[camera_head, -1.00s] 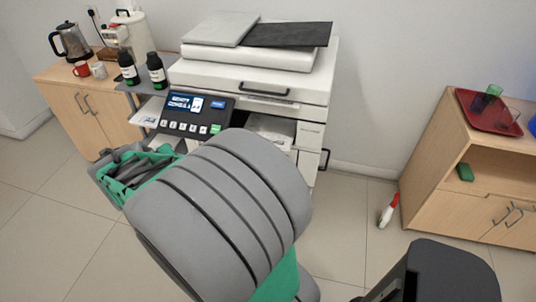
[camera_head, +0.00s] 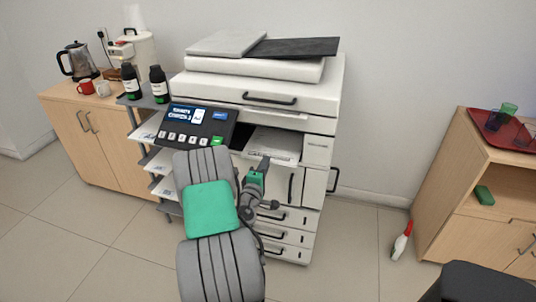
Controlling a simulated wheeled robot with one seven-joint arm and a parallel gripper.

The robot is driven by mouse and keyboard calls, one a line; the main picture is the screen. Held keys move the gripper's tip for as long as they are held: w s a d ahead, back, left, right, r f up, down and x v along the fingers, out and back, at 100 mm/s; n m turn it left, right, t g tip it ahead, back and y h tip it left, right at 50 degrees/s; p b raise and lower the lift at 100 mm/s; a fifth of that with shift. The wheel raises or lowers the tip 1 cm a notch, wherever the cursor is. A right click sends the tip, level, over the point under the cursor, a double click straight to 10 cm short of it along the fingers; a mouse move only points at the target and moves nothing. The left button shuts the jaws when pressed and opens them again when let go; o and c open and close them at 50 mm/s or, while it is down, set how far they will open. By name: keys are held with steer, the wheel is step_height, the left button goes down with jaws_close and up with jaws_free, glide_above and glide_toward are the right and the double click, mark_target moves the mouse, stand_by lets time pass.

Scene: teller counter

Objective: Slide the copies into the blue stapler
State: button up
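Pale sheets (camera_head: 272,146), which look like the copies, lie in the output slot in the middle of the white copier (camera_head: 255,88). How many there are cannot be told. My gripper (camera_head: 262,166) is in front of the copier, just below the slot's front edge, beyond the grey and green links of my arm. It is small and partly hidden, and I cannot tell whether its fingers are open or whether it touches the sheets. No blue stapler can be made out.
A control panel (camera_head: 196,127) juts out at the copier's left front. Paper trays (camera_head: 160,160) stick out on its left side. A wooden cabinet (camera_head: 100,140) stands at left, another (camera_head: 455,205) at right with a red tray (camera_head: 497,128).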

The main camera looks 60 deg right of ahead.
mark_target(267, 154)
steer(key=shift+w+d, duration=0.15)
steer(key=shift+d, duration=0.6)
steer(key=shift+w+d, duration=0.1)
steer(key=shift+d, duration=0.65)
jaws_close()
step_height(267, 154, up, 3)
steer(key=p, duration=0.3)
steer(key=shift+f+b, duration=0.25)
steer(key=shift+b, duration=0.05)
steer(key=shift+a, duration=0.1)
steer(key=s+a+r+b, duration=0.1)
steer(key=a+r, duration=0.1)
steer(key=a, duration=0.5)
steer(key=s+a+r+b, duration=0.1)
steer(key=a+r, duration=0.2)
steer(key=a, duration=0.3)
steer(key=shift+a, duration=0.35)
steer(key=shift+d, duration=0.1)
